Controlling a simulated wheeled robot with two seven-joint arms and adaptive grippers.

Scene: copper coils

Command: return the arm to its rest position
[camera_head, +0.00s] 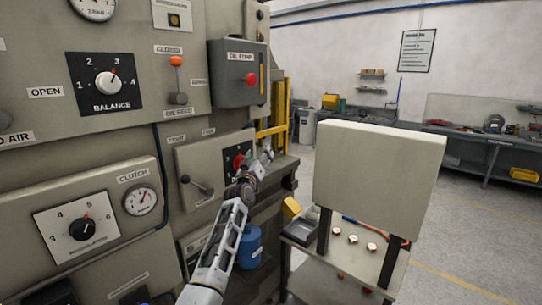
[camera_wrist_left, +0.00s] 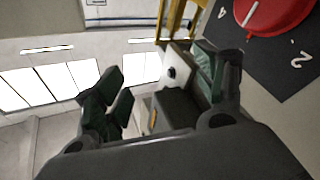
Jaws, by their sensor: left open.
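My left arm (camera_head: 226,240) reaches up from the bottom of the head view. My left gripper (camera_head: 265,156) is at its far end, in front of the machine's lower panel and just right of a red knob (camera_head: 238,161). In the left wrist view my left gripper (camera_wrist_left: 163,88) has its dark fingers spread, with nothing held between them. The red knob (camera_wrist_left: 272,14) on its black numbered dial is at the upper right there, apart from the fingers. My right gripper is not in view.
The grey machine front (camera_head: 190,135) with knobs and levers fills the left side. A blue cylinder (camera_head: 249,246) is right of my forearm. A cart with a pale upright board (camera_head: 378,178) stands at the right, with small round copper-coloured pieces (camera_head: 353,239) on it. Open floor lies beyond.

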